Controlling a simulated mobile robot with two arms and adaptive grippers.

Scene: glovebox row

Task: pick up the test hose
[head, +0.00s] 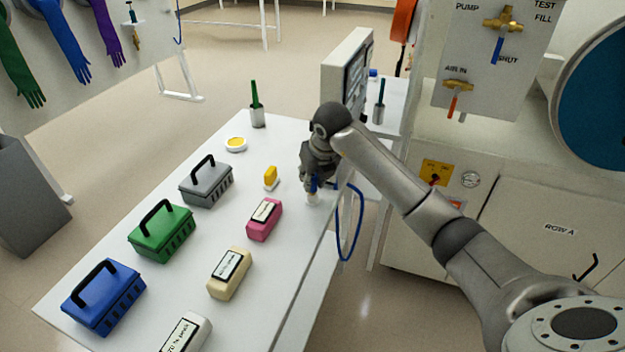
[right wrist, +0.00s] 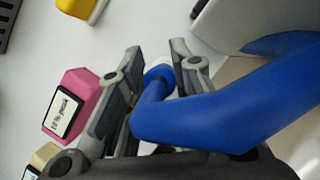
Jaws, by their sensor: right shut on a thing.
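The test hose is a blue tube (head: 350,225) that loops down past the right edge of the white table (head: 290,270). In the right wrist view, the thick blue hose (right wrist: 220,122) bends and runs between the fingers. My right gripper (head: 313,184) points down at the table's right edge and is shut on the hose. It also shows in the right wrist view (right wrist: 160,68), with a finger on each side of the hose and a white piece (right wrist: 161,72) at its end. Whether that white piece touches the table is unclear. My left gripper is not in view.
Grey, green and blue (head: 104,294) cases line the table's left side. A cabinet with panels (head: 545,225) stands at right.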

